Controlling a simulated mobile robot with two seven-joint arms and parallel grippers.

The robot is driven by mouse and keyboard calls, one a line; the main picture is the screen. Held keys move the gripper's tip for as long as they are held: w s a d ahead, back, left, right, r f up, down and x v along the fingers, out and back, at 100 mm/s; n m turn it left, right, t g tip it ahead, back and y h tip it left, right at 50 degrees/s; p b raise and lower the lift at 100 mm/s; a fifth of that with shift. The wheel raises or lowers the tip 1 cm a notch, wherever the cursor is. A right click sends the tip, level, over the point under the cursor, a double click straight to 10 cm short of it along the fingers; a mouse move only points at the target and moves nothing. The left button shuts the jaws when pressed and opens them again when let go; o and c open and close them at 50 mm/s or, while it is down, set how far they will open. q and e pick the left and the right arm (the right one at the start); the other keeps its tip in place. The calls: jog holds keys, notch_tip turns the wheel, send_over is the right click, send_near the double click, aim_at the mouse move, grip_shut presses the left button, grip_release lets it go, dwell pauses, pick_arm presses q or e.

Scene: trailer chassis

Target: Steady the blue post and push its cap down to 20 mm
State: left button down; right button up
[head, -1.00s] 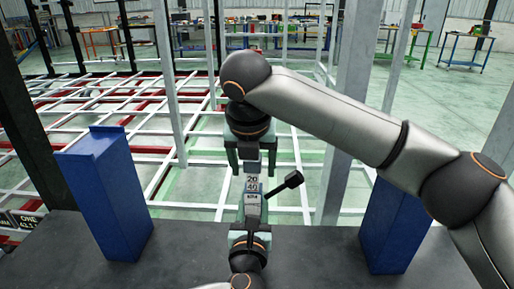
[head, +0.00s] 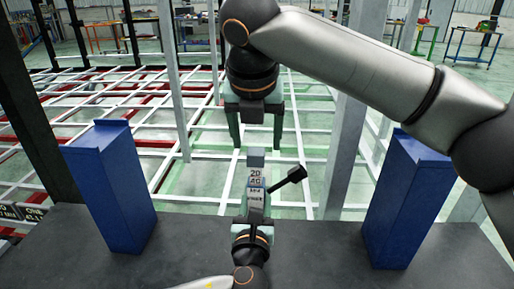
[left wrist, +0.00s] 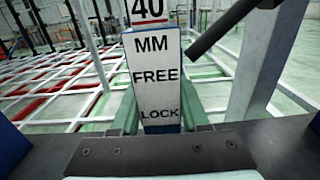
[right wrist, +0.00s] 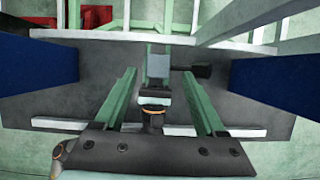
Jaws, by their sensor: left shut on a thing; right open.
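The post (head: 255,190) stands upright mid-bench, looking pale grey-blue, with a white strip marked 20, 40, MM, FREE and LOCK. The strip fills the left wrist view (left wrist: 156,75). A grey cap (head: 256,158) tops it, and a black lever (head: 289,181) sticks out to the right. My left gripper (head: 252,222) is shut on the post low down, at the LOCK end of the strip. My right gripper (head: 257,146) is open and empty above the cap. In the right wrist view the cap (right wrist: 158,62) lies between its spread fingers, apart from both.
Tall blue blocks stand left (head: 112,190) and right (head: 402,205) on the dark bench (head: 320,255). A white chassis frame (head: 110,95) with uprights lies behind. The bench beside the post is mostly clear.

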aim_at(259, 152)
jog(key=shift+x, duration=1.85)
grip_shut()
jog(key=shift+w+d, duration=0.1)
jog(key=shift+d, duration=0.05)
